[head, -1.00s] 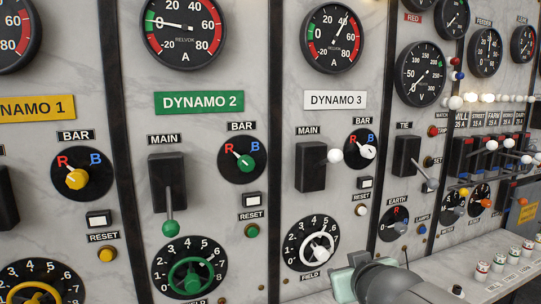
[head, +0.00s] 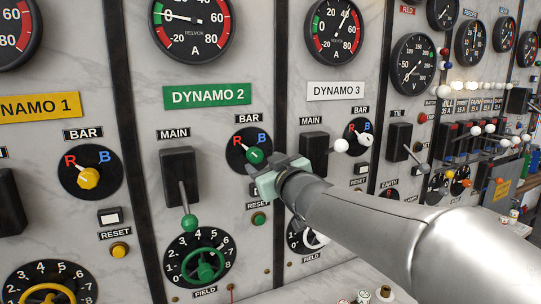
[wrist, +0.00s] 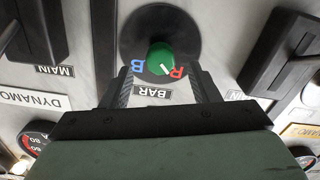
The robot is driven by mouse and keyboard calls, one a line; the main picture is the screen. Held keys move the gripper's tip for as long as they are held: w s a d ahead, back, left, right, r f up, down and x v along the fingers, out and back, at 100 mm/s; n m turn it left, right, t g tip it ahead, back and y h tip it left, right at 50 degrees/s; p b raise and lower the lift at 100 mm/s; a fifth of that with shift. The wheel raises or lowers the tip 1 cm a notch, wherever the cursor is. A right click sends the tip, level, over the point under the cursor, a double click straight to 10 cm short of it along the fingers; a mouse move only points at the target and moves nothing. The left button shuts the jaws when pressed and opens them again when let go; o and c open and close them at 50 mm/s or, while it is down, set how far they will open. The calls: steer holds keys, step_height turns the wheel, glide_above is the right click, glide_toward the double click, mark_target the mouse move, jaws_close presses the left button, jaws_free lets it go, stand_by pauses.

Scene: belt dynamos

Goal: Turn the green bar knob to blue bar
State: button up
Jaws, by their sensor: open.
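The green bar knob (head: 254,155) sits on a black round dial on the DYNAMO 2 panel, with a red R at its left and a blue B at its right. In the wrist view, which is upside down, the green knob (wrist: 159,54) shows its white line pointing toward the red R (wrist: 176,71), away from the blue B (wrist: 138,68). My gripper (wrist: 160,76) is open, its two fingers spread to either side just short of the knob. In the head view my gripper (head: 262,175) covers the lower right of the dial.
The DYNAMO 2 main lever (head: 181,190) stands left of the dial, with the green field wheel (head: 205,265) below it. A green reset button (head: 258,219) lies under my gripper. The DYNAMO 3 main lever (head: 316,155) is close on the right.

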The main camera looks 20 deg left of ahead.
mark_target(257, 159)
steer(key=p+x, duration=0.1)
steer(key=x, duration=0.5)
steer(key=shift+w+a, duration=0.1)
steer(key=shift+a, duration=0.05)
steer(key=shift+c, duration=0.3)
steer(key=c, duration=0.9)
